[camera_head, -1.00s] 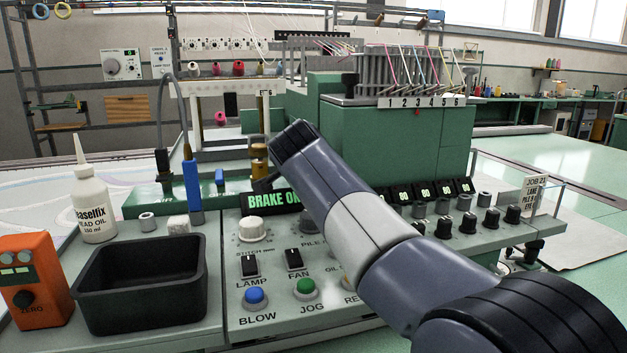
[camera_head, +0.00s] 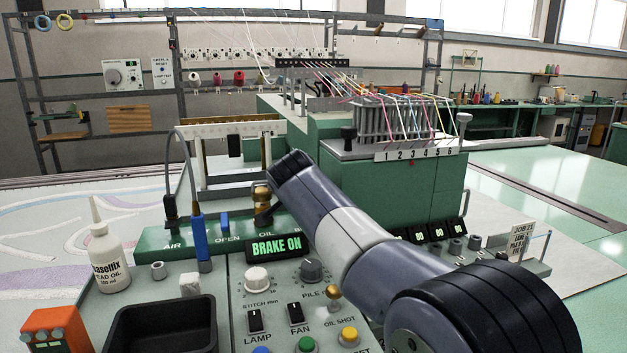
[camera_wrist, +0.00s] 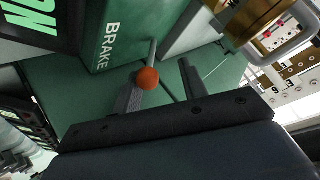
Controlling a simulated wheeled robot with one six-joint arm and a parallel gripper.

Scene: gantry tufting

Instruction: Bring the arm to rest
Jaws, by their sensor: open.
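My arm reaches from the lower right over the control panel in the head view, and its far end is beside a brass fitting (camera_head: 262,196). My gripper (camera_wrist: 160,82) is open in the wrist view, with its two dark fingers apart. An orange ball knob (camera_wrist: 148,78) on a thin grey lever shows by the left finger; I cannot tell whether they touch. Behind it is a green housing (camera_wrist: 112,35) marked BRAKE. In the head view the fingers are mostly hidden behind my arm. A lit display (camera_head: 276,249) reads BRAKE ON.
A white bead oil bottle (camera_head: 106,262), a black tray (camera_head: 160,322) and an orange box (camera_head: 57,331) stand at left. A blue-handled tool (camera_head: 201,240) stands upright near the arm. A green yarn cabinet (camera_head: 390,190) is behind.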

